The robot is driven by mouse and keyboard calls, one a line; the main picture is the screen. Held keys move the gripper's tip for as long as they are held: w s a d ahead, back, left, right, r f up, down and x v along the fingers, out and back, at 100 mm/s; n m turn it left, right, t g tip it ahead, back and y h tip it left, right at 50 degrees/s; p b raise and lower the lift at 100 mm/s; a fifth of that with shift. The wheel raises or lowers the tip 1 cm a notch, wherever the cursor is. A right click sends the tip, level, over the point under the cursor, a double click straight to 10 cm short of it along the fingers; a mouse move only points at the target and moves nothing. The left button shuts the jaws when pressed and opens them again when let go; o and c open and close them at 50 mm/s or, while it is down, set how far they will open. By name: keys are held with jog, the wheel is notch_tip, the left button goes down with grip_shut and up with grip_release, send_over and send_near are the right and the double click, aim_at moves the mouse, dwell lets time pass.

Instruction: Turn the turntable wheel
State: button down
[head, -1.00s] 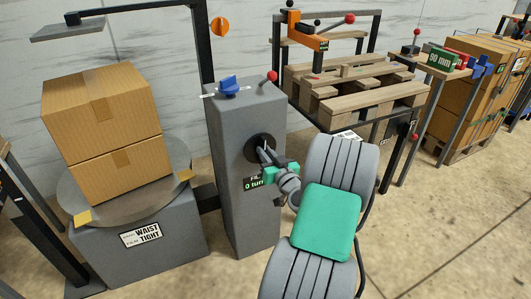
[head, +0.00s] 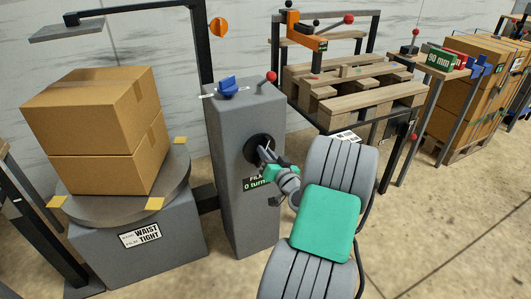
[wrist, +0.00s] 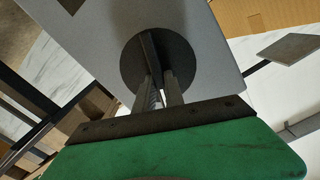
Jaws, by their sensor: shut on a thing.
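The turntable wheel is a black disc (head: 258,148) on the front of a grey post (head: 235,165); it also shows in the wrist view (wrist: 133,68) with a dark bar across its face. My gripper (head: 267,151) is at the disc, its fingers (wrist: 160,82) shut on the bar. In the head view my gripper partly covers the disc's lower part. A round grey turntable (head: 108,217) on a grey base at left carries two stacked cardboard boxes (head: 95,125). Yellow tabs sit at its rim. A green sign reading "0 turn" on the post is partly hidden by my gripper.
A blue knob (head: 227,88) and a red-tipped lever (head: 271,77) top the post. A black mast with an overhead arm (head: 140,8) stands behind the turntable. A pallet stand (head: 350,105) is at right, and wrapped boxes (head: 465,110) stand beyond. The floor at lower right is clear.

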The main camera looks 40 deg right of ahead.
jog(key=shift+s+d+m, duration=0.1)
jog(key=shift+d+m, duration=0.05)
jog(key=shift+m, duration=0.7)
jog(key=shift+s+d+m, duration=0.1)
jog(key=shift+d+m, duration=0.05)
jog(key=shift+m, duration=0.7)
jog(key=shift+p, duration=0.35)
